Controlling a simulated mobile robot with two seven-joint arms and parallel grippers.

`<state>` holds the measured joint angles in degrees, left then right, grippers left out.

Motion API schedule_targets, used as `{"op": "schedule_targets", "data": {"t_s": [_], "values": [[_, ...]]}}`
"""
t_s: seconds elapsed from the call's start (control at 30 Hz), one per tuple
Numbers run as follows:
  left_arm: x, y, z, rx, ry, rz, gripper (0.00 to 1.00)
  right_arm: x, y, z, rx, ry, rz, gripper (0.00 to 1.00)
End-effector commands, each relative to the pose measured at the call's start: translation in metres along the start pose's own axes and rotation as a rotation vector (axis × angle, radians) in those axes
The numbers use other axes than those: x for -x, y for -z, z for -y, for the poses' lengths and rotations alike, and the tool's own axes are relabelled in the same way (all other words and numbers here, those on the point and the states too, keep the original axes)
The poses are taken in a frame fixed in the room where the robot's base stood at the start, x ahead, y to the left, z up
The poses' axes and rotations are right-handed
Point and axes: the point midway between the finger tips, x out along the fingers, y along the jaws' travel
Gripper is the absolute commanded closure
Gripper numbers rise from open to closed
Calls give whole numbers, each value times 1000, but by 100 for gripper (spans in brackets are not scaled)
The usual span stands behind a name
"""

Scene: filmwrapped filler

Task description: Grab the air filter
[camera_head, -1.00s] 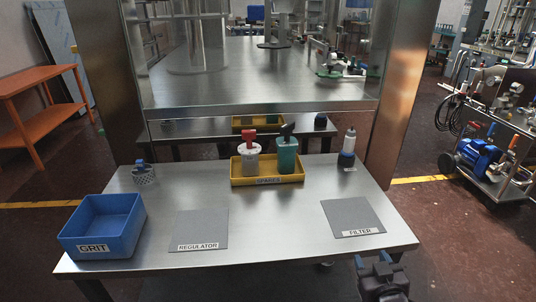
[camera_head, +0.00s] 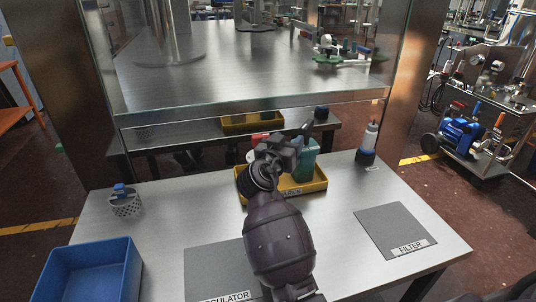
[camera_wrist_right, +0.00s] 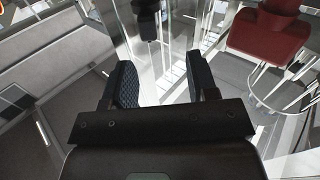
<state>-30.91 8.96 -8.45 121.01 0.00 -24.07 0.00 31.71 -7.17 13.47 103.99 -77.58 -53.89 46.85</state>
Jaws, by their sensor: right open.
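A yellow tray (camera_head: 312,189) stands at the back middle of the steel table. In it are a teal body (camera_head: 305,160) with a black top and a red-topped item (camera_head: 257,139). Which one is the air filter cannot be told for certain. My right gripper (camera_head: 278,150) is over the tray and hides most of the red-topped item and part of the teal one. In the wrist view my right gripper (camera_wrist_right: 162,74) is open, with nothing clearly between its fingers. A red part (camera_wrist_right: 270,38) shows right of the fingers. My left gripper is out of view.
A grey FILTER mat (camera_head: 394,226) lies bare at right. Another grey mat (camera_head: 212,268) is partly under my arm. A blue bin (camera_head: 92,272) is front left, a perforated cup (camera_head: 125,204) back left, and a white-and-blue bottle (camera_head: 369,142) back right. A steel enclosure (camera_head: 220,65) stands behind.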

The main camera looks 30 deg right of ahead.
Motion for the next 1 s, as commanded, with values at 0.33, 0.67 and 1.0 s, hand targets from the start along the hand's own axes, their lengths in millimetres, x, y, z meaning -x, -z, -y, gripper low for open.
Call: {"op": "schedule_targets", "data": {"t_s": [0.33, 0.67, 1.0], "values": [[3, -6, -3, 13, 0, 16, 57, -21, 1, -6, -92, -35, 3, 47], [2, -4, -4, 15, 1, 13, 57, -55, -1, -7, -92, -32, 7, 47], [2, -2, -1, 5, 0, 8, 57, -93, 1, -4, -90, -33, 6, 47]]}}
